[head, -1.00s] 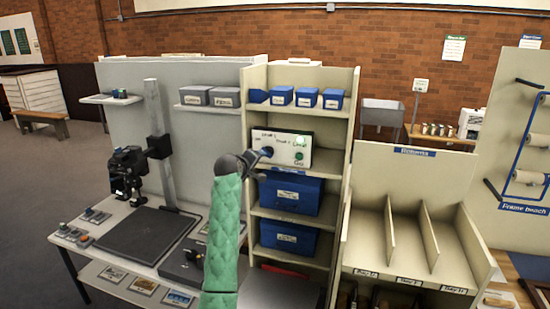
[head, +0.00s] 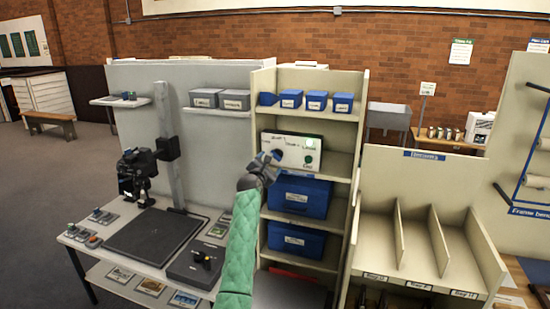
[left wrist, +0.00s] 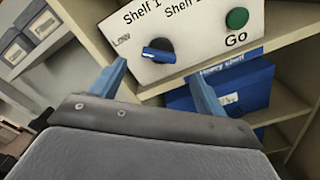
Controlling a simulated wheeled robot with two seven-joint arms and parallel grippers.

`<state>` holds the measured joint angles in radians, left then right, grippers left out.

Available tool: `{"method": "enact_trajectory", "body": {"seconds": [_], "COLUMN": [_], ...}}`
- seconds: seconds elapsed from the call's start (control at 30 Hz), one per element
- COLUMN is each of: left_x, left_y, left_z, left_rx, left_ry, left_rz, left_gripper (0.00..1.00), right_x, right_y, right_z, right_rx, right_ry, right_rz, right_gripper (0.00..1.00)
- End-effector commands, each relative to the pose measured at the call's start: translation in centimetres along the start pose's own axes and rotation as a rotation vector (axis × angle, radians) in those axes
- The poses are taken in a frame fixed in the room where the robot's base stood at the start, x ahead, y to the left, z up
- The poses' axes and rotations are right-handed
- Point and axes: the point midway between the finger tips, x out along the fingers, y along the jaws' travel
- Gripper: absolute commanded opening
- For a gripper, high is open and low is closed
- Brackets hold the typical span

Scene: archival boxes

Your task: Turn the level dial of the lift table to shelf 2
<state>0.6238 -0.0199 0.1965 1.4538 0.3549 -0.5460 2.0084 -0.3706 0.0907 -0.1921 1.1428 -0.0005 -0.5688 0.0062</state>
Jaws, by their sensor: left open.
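The white control panel (head: 291,150) stands on a shelf of the cream rack. In the left wrist view the panel (left wrist: 205,25) shows a dark round dial (left wrist: 158,50) with a blue grip, below the labels "LOW", "Shelf 1" and a partly cut-off "Shelf". The blue grip lies roughly sideways in that view; which label it marks is unclear. A green Go button (left wrist: 237,18) sits right of the dial. My left gripper (head: 268,163) is open in front of the panel, its fingers (left wrist: 158,72) either side of the dial in the picture, apparently short of it. My right gripper is out of view.
Blue boxes (head: 297,192) fill the shelves below the panel and small blue boxes (head: 316,100) the shelf above. A copy stand with a camera (head: 140,172) is at left. A divided cream rack (head: 415,225) stands at right.

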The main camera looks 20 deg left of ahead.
Motion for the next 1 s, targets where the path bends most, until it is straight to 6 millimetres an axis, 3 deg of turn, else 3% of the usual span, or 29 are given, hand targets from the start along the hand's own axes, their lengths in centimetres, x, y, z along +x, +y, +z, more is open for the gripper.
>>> {"method": "enact_trajectory", "body": {"seconds": [0.5, 1.0], "left_x": [6.2, 7.2], "left_y": [0.1, 0.1], "left_z": [0.2, 0.0], "left_rx": [0.004, 0.004], "left_ry": [0.001, 0.001], "left_rz": [-0.002, -0.001], "left_gripper": [0.75, 0.73], "right_x": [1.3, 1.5], "right_y": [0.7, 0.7], "right_z": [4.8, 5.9], "right_rx": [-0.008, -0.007], "right_ry": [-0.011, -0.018], "right_rz": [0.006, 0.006], "right_gripper": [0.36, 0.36]}}
